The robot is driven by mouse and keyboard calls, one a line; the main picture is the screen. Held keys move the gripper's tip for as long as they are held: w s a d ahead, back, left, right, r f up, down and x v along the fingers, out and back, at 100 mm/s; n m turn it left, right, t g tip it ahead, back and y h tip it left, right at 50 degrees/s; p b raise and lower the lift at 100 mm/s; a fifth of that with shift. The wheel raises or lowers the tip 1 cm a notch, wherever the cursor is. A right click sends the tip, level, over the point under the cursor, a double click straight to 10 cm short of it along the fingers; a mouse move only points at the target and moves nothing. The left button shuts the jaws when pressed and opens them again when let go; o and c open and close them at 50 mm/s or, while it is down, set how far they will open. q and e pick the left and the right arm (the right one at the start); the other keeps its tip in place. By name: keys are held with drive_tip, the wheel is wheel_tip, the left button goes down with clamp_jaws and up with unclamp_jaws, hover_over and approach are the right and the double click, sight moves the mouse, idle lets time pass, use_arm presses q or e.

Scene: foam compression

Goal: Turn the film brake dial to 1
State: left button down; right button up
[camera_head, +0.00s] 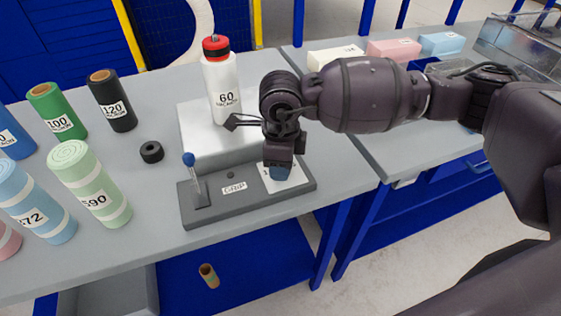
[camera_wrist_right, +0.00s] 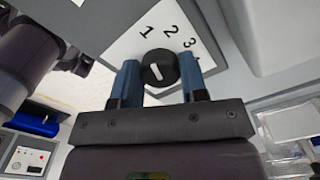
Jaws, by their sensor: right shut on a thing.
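The film brake dial (camera_wrist_right: 158,68) is a round black knob with a white pointer mark, on a white plate (camera_wrist_right: 150,32) printed with 1, 2 and 3 in the right wrist view. I cannot tell for sure which number the mark points at. My right gripper (camera_wrist_right: 160,82) has its blue fingers on either side of the dial and is shut on it. In the head view my right gripper (camera_head: 279,172) comes down onto the white plate (camera_head: 293,182) and hides the dial. The plate is at the right end of a dark grey panel (camera_head: 245,203). My left gripper is not in view.
A lever with a blue knob (camera_head: 189,159) stands at the panel's left end. A white bottle with a red cap (camera_head: 222,80) stands behind, close to my gripper. Green and black rolls (camera_head: 111,101) and a black ring (camera_head: 151,152) are on the left.

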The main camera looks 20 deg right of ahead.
drive_tip(key=shift+r, duration=0.1)
drive_tip(key=o, duration=0.9)
drive_tip(key=shift+o, duration=0.2)
wheel_tip(320, 180, up, 11)
drive_tip(key=shift+p, duration=0.4)
